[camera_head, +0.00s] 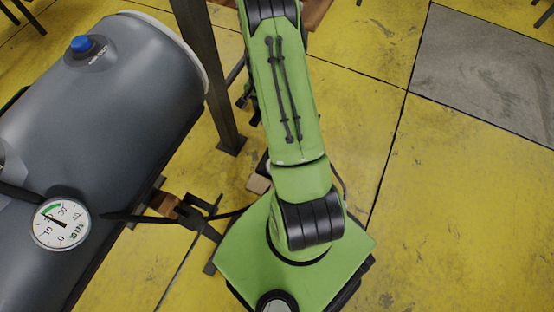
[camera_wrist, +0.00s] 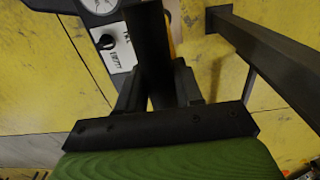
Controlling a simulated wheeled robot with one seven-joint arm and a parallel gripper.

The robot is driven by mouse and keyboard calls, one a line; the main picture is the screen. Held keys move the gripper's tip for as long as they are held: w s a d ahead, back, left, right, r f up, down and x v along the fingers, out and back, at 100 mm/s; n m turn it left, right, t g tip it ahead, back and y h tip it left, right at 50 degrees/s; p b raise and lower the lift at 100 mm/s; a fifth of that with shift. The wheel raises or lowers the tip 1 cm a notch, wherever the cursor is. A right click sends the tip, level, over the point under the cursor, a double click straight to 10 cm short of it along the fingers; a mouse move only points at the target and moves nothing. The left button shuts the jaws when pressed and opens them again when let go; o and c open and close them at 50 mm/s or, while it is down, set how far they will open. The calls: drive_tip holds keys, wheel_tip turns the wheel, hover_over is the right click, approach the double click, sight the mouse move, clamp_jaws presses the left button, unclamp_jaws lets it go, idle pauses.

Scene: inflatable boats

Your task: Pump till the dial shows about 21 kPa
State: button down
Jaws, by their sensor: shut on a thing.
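The round white dial (camera_head: 61,223) sits at the side of the grey inflatable tube (camera_head: 130,85) in the head view. Its face carries numbers, kPa lettering and a green band. The dark needle points to the upper left, close to the 20 mark, near the green band; the exact value is hard to read. In the wrist view my gripper (camera_wrist: 156,88) is shut on a dark upright bar, seemingly the pump handle (camera_wrist: 149,45). In the head view I cannot make out my fingers or the pump clearly; my green arm covers that area.
A blue valve cap (camera_head: 82,44) sits on the tube. A dark metal post (camera_head: 208,75) stands between the tube and my arm. In the wrist view, a white panel with a black knob (camera_wrist: 106,42) lies beside a partly cut-off gauge (camera_wrist: 100,5).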

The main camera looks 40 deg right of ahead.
wheel_tip(320, 180, up, 21)
drive_tip(key=p, duration=1.4)
wheel_tip(320, 180, down, 23)
drive_tip(key=b, duration=1.6)
drive_tip(key=shift+s+a+b, duration=0.15)
drive_tip(key=shift+b, duration=0.15)
drive_tip(key=c, duration=0.7)
unclamp_jaws()
drive_tip(key=shift+r, duration=0.1)
wheel_tip(320, 180, up, 7)
drive_tip(key=p, duration=0.5)
drive_tip(key=shift+r, duration=0.15)
